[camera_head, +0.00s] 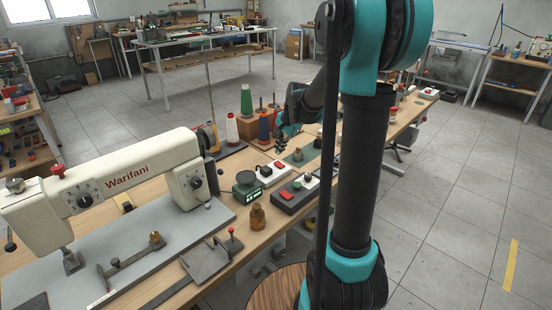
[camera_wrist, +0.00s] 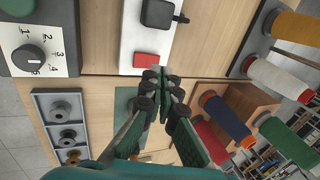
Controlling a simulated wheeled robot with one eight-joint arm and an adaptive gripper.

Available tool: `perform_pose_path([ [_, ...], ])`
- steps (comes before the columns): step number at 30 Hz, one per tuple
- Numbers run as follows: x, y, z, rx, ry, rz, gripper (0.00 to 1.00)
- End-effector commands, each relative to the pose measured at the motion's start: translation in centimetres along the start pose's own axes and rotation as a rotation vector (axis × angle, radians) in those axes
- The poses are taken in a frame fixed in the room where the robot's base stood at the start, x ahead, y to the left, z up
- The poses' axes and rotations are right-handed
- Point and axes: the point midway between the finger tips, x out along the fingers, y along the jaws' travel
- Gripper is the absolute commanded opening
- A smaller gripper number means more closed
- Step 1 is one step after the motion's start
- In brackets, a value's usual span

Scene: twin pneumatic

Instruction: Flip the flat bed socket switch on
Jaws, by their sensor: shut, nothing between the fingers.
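A white socket strip (camera_wrist: 148,40) with a red switch (camera_wrist: 146,61) and a black plug (camera_wrist: 160,13) shows at the top of the wrist view. In the head view the socket strip (camera_head: 272,174) lies on the long wooden table, behind a grey control box (camera_head: 295,196). My gripper (camera_wrist: 160,82) is shut and empty, its fingertips just below the red switch in the wrist picture. In the head view my gripper (camera_head: 282,145) hangs above the table, beyond the strip. I cannot tell whether the red switch is on or off.
The grey box (camera_wrist: 38,45) has a numbered dial. A cream sewing machine (camera_head: 125,178) stands at the left on a grey bed. Thread spools (camera_wrist: 225,118) stand to the right in the wrist view.

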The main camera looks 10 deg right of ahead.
Motion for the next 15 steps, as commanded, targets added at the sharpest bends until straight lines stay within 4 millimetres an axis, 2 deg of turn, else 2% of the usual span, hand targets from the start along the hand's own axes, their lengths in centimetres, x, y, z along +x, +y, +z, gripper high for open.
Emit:
perform_pose_path([
  [1,1.0,-0.1,0.0,-0.001,0.000,0.000,0.00],
  [6,3.6,-0.1,0.0,-0.001,0.000,0.000,0.00],
  [15,5.5,0.0,0.0,0.000,0.000,0.000,0.00],
])
